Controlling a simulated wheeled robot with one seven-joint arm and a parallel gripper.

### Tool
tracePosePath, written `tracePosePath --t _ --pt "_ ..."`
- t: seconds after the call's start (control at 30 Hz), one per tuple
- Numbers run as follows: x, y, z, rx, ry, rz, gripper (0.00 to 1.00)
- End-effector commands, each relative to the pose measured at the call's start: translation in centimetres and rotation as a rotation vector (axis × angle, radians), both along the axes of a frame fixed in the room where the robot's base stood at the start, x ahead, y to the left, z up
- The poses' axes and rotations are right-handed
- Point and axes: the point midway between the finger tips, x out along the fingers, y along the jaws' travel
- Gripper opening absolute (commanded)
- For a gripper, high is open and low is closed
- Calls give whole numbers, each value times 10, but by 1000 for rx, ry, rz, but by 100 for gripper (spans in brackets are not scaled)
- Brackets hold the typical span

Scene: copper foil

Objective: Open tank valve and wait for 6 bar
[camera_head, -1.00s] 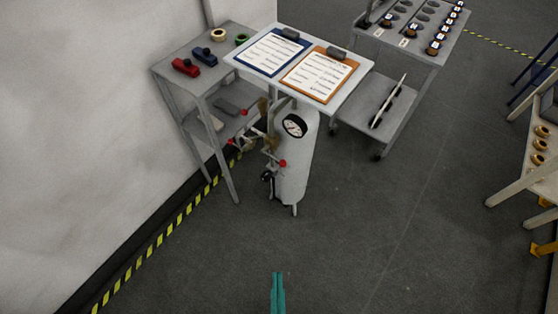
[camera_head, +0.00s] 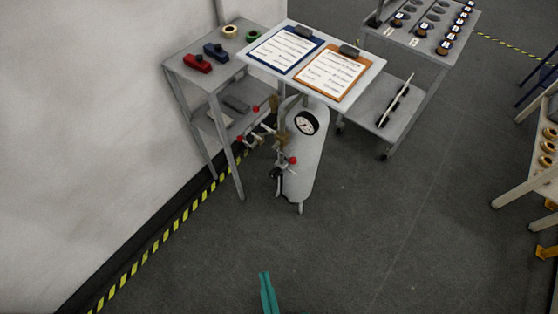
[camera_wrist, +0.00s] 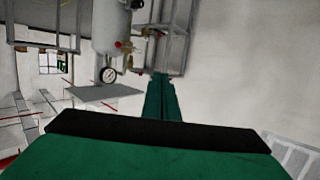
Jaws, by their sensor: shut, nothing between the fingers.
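The grey tank (camera_head: 305,160) stands upright on the floor in the head view, with a round white-faced gauge (camera_head: 306,122) near its top. The needle reading is too small to tell. Brass valves with red knobs sit at its left side; one red knob (camera_head: 293,160) is in front and another (camera_head: 240,139) is farther left. In the wrist view the tank (camera_wrist: 110,30) and gauge (camera_wrist: 109,75) appear upside down, with a red knob (camera_wrist: 118,44) beside them. My green gripper (camera_head: 267,280) is shut and empty, apart from the tank, above the floor in front of it.
A small panel (camera_head: 285,82) with a blue clipboard (camera_head: 285,50) and an orange clipboard (camera_head: 330,73) is above the tank. A grey side table (camera_head: 190,87) stands left by the wall. A cart (camera_head: 375,110) stands right. The floor in front is clear.

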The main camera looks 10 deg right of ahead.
Motion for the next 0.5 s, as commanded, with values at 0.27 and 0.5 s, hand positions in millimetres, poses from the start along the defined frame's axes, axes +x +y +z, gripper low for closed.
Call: tracePosePath --t 0.27,0.5 --pt "1 0 0 1 0 0 0" --pt "36 6 -18 18 39 1 0"
